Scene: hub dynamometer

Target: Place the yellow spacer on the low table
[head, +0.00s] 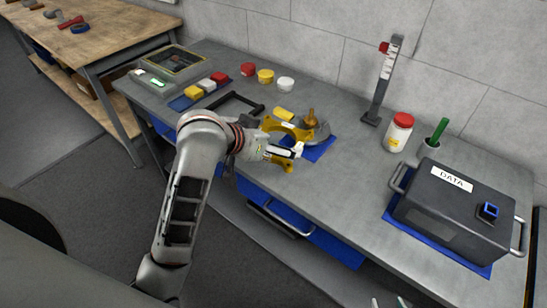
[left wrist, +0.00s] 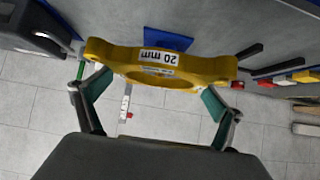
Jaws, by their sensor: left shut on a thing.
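The yellow spacer (left wrist: 205,68), a thick ring with a "20 mm" label, is gripped between the teal-padded fingers of my left gripper (left wrist: 160,100) in the left wrist view. In the head view the spacer (head: 287,128) is partly hidden by my left gripper (head: 285,148), which holds it over the front part of the grey bench, beside the grey hub (head: 318,132) with its brass knob. Two small fingertips of my right gripper (head: 388,302) show apart at the bottom edge. I cannot tell which surface is the low table.
The grey bench (head: 350,180) carries a black DATA case (head: 455,210), a red-lidded jar (head: 398,133), an upright gauge (head: 383,85), coloured blocks and small cups. A wooden table (head: 100,40) stands at the upper left. The bench front right of the hub is clear.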

